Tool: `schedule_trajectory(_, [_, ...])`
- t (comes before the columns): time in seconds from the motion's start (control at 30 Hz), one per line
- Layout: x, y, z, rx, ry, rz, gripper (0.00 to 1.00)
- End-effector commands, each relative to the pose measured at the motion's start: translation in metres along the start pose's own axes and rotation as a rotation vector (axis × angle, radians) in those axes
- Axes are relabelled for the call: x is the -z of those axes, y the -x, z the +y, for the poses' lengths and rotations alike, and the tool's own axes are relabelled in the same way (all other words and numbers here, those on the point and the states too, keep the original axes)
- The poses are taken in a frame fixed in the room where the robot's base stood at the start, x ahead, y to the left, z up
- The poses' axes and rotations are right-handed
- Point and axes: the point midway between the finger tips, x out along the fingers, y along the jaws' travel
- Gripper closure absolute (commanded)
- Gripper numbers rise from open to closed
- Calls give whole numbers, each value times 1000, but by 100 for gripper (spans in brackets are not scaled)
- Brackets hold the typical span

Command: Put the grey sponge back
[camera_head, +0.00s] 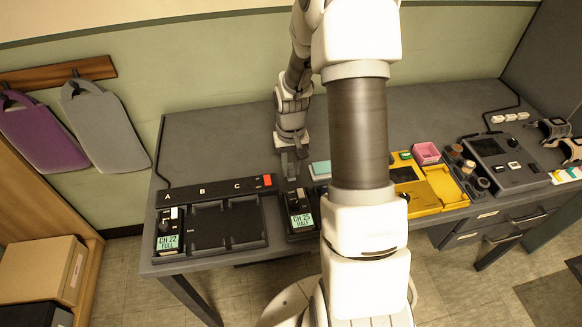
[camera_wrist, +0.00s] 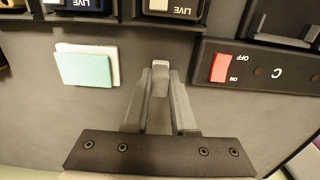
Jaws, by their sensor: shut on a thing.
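My gripper (camera_head: 291,172) is over the desk behind the charger units, pointing down.
A black charger with slots A, B and C (camera_head: 225,224) and a red switch (camera_wrist: 220,68) is close by. A second unit (camera_head: 301,212) stands beside it. Yellow trays (camera_head: 445,186), a pink box (camera_head: 427,153) and a grey console (camera_head: 497,160) are at right. The back left desk is clear.

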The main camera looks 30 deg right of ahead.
Motion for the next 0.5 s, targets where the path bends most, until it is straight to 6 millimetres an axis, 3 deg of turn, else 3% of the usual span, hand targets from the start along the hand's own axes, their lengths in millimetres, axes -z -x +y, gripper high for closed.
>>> schedule_trajectory(0.2, [0,-4,0,0,0,0,100])
schedule_trajectory(0.23, [0,-4,0,0,0,0,74])
schedule_trajectory(0.3, [0,-3,0,0,0,0,62])
schedule_trajectory(0.4, [0,-3,0,0,0,0,46])
schedule_trajectory(0.5, [0,-3,0,0,0,0,46])
